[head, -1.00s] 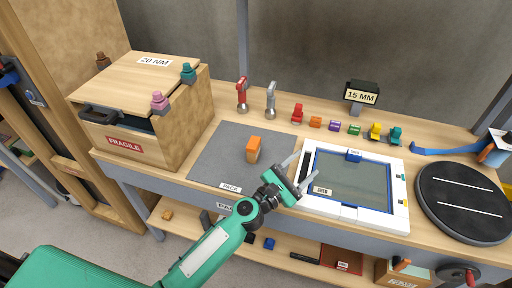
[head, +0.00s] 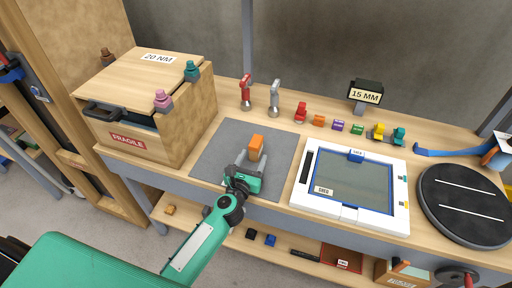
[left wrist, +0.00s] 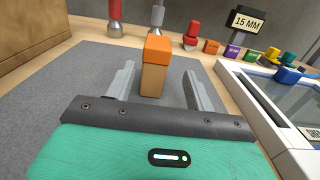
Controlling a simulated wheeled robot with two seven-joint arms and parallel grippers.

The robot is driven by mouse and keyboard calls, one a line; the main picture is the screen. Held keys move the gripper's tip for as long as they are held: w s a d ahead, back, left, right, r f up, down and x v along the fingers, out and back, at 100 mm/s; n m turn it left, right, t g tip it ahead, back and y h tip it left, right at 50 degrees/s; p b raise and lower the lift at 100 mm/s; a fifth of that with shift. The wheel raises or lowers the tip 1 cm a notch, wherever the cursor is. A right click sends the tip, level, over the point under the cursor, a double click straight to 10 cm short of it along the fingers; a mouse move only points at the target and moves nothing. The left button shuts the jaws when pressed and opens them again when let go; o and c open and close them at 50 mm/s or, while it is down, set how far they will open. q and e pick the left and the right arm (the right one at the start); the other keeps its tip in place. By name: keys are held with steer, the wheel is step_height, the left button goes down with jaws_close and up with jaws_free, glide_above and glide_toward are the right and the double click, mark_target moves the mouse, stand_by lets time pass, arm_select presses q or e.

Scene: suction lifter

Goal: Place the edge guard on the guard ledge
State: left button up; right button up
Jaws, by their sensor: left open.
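An orange-topped block with a tan lower part (head: 256,147), which looks like the edge guard, stands upright on the grey mat (head: 215,150). My left gripper (head: 246,168) is open and low over the mat, at the near side of the block. In the left wrist view the block (left wrist: 155,65) shows between the two spread grey fingers, with a gap on each side. I cannot tell how far the fingertips reach past it. No surface is clearly marked as the guard ledge. My right gripper is not in view.
A white frame with a glass panel (head: 300,190) lies right of the mat, and a black round turntable (head: 465,203) beyond it. A wooden box (head: 185,125) stands left. Red and grey tools (head: 246,95) and small coloured pieces line the back. The mat's right part is clear.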

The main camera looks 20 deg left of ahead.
mark_target(253, 152)
arm_select(q)
steer(key=shift+w+a, duration=0.15)
steer(key=shift+w, duration=1.35)
steer(key=shift+w+a, duration=0.1)
steer(key=shift+w, duration=1.4)
steer(key=c, duration=1.1)
steer(key=shift+r, duration=0.1)
steer(key=shift+c, duration=0.2)
